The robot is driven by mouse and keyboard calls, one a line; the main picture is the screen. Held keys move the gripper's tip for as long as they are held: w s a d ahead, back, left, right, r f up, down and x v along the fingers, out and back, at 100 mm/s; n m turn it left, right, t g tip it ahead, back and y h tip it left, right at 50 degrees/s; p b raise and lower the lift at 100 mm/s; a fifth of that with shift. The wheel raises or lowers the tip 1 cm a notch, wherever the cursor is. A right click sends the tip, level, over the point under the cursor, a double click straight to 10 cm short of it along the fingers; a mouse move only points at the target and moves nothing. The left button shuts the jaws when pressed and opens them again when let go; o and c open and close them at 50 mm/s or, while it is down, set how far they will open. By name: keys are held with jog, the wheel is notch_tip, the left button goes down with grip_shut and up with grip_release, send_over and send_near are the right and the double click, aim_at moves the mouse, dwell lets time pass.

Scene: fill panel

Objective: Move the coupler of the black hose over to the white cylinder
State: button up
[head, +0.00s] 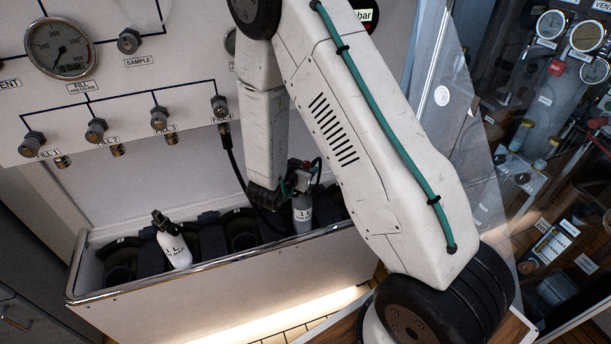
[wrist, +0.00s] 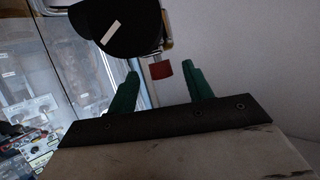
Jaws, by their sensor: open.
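The white cylinder (head: 174,249) leans in the left part of the long trough, with a black valve on top. A greyer cylinder (head: 302,214) stands further right in the trough. The black hose (head: 233,158) hangs from the FILL 4 fitting down behind my arm; its coupler cannot be made out in the head view. My gripper (head: 293,181) is at the top of the grey cylinder. In the wrist view my gripper (wrist: 160,84) has its green fingers apart, with a red cylindrical part (wrist: 160,70) showing between them, not clasped. A black rounded part (wrist: 115,26) with a pale label is just beyond.
The trough (head: 220,274) has a metal front rim and several dark holders. The fill panel (head: 105,108) with its gauge (head: 60,48) and fittings rises behind. A clear sheet (head: 440,95) and a crowded instrument board (head: 560,130) are at the right.

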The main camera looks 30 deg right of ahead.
aim_at(308, 164)
jog(key=x, duration=0.4)
jog(key=shift+w+d+f, duration=0.15)
jog(key=shift+w+f, duration=0.05)
jog(key=shift+f, duration=0.05)
grip_shut()
jog(key=shift+r, duration=0.1)
